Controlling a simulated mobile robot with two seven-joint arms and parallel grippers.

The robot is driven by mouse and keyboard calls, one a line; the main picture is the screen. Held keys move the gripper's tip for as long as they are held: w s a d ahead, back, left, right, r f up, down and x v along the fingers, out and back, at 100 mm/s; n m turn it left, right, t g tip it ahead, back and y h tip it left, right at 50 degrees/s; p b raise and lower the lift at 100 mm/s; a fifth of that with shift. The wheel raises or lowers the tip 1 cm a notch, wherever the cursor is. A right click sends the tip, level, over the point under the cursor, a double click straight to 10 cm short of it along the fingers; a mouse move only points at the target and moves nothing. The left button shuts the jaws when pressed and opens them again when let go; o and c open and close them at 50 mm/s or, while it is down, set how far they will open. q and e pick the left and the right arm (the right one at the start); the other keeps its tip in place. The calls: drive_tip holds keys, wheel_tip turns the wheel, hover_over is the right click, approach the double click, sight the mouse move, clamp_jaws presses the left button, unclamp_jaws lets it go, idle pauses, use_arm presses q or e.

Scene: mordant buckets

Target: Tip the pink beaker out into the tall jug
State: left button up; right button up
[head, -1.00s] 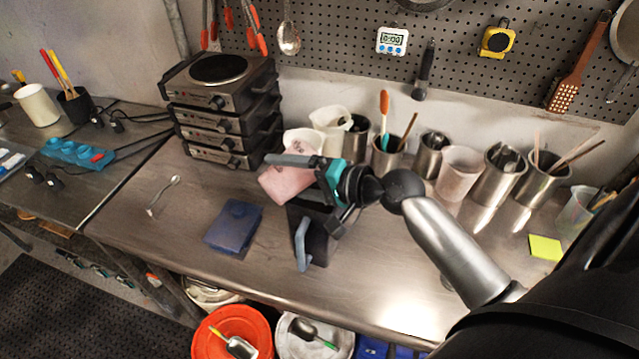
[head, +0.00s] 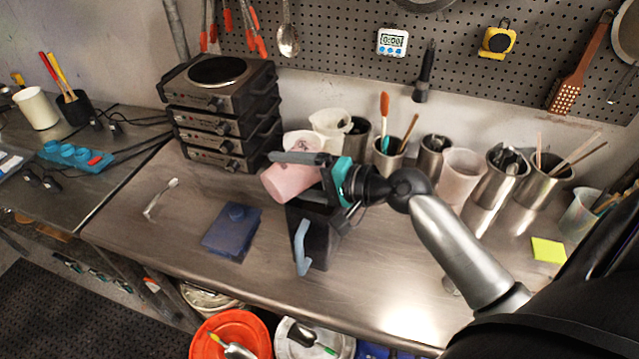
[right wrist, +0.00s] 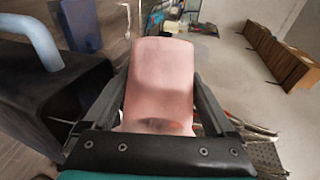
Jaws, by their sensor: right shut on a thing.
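The pink beaker (head: 290,182) is held tilted in my right gripper (head: 298,160), above and a little left of the tall jug's top. The right wrist view shows the beaker (right wrist: 162,80) lengthwise between my right gripper's fingers (right wrist: 162,98), which are shut on it. The tall jug (head: 322,243) is dark with a light-blue handle (head: 301,248) and stands upright on the bench. In the right wrist view the jug (right wrist: 45,100) is at the left. The jug's opening is mostly hidden by my gripper and the beaker. My left gripper is not in view.
A blue box-like object (head: 232,230) lies left of the jug. Stacked hotplates (head: 220,120) stand behind left. Pale containers (head: 330,122) and metal pots (head: 503,172) line the back. The bench front right of the jug is clear. An orange bucket (head: 232,330) is below the edge.

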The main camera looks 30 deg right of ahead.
drive_tip(key=shift+r+m, duration=0.25)
drive_tip(key=shift+m, duration=0.05)
idle(0.5)
